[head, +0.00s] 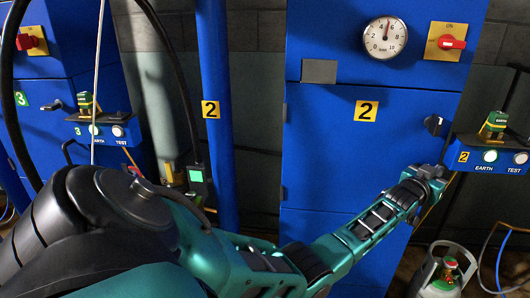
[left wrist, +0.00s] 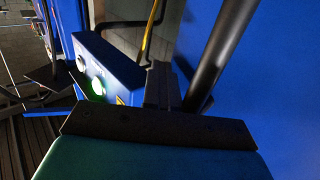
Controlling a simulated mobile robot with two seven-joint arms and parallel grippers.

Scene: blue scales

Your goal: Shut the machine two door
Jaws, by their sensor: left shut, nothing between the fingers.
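The machine two door (head: 350,160) is a blue panel with a yellow "2" label in the head view. It looks flush, or nearly so, with its blue cabinet; a small gap cannot be ruled out. My right gripper is not in view.
A blue control box (head: 485,157) with EARTH and TEST buttons juts out right of the gripper, and its lit button shows in the left wrist view (left wrist: 98,86). A gas cylinder (head: 443,272) stands low right. A blue post (head: 215,110) and machine three (head: 50,90) are left.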

